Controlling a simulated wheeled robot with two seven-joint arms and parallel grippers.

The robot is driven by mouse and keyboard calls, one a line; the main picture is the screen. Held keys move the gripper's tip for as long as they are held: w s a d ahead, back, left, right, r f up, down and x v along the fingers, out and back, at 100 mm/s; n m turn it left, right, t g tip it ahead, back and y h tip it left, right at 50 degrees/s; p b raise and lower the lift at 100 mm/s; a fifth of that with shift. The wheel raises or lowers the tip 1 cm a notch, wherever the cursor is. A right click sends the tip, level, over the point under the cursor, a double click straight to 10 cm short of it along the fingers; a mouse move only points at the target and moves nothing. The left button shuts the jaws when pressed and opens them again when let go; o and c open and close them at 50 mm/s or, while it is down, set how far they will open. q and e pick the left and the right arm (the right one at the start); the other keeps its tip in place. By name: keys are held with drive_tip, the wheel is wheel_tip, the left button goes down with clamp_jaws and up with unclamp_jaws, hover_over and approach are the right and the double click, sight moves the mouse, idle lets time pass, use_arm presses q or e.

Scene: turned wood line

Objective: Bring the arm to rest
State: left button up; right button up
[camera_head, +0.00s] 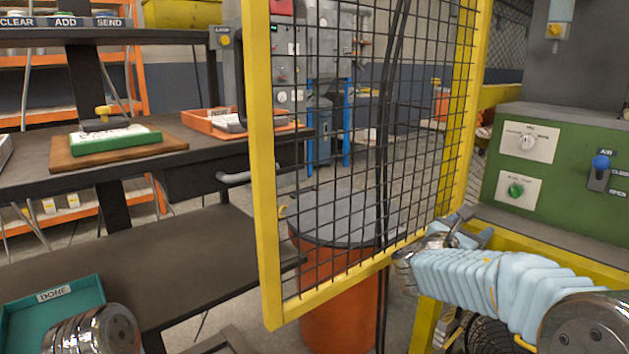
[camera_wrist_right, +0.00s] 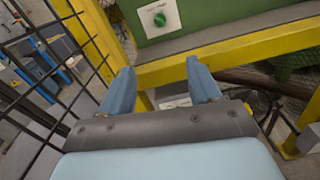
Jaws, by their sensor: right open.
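My right arm, in a pale blue ribbed sleeve, comes in from the lower right of the head view. Its right gripper (camera_head: 470,226) is by the right post of the yellow-framed mesh door, in front of the green machine (camera_head: 555,165). In the right wrist view the gripper's two blue fingers (camera_wrist_right: 163,92) are spread apart with nothing between them. A yellow beam of the machine frame lies just beyond the fingertips. Of my left arm only a metal part shows at the lower left; its gripper is out of the picture.
The yellow mesh door (camera_head: 264,170) stands close on the left of my right gripper. An orange bin (camera_head: 345,310) with a grey lid is behind the mesh. A dark bench (camera_head: 185,160) holds a green-edged tray (camera_head: 115,140) and an orange tray (camera_head: 205,123). A teal DONE tray (camera_head: 85,292) sits lower left.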

drive_tip(key=s+a+f+m+g+y, duration=0.2)
drive_tip(key=s+a+f+g+y, duration=0.15)
drive_tip(key=f, duration=0.85)
drive_tip(key=s+a+f+m+g+y+p, duration=0.1)
drive_tip(key=s+a+f+m+g+y, duration=0.2)
drive_tip(key=f, duration=0.9)
drive_tip(key=s+a+f+m+g+y, duration=0.15)
drive_tip(key=s+f+y, duration=0.3)
drive_tip(key=f, duration=0.75)
drive_tip(key=s+a+f+m+g+y, duration=0.1)
drive_tip(key=s+a+f+m+y, duration=0.2)
drive_tip(key=s+a+f+m, duration=0.3)
drive_tip(key=s+a+f+m+g+y+p, duration=0.1)
drive_tip(key=s+a+f+m+y, duration=0.3)
drive_tip(key=s+m, duration=1)
drive_tip(key=a+f, duration=0.3)
drive_tip(key=f, duration=0.1)
drive_tip(key=shift+a+g, duration=0.2)
drive_tip(key=shift+g, duration=0.2)
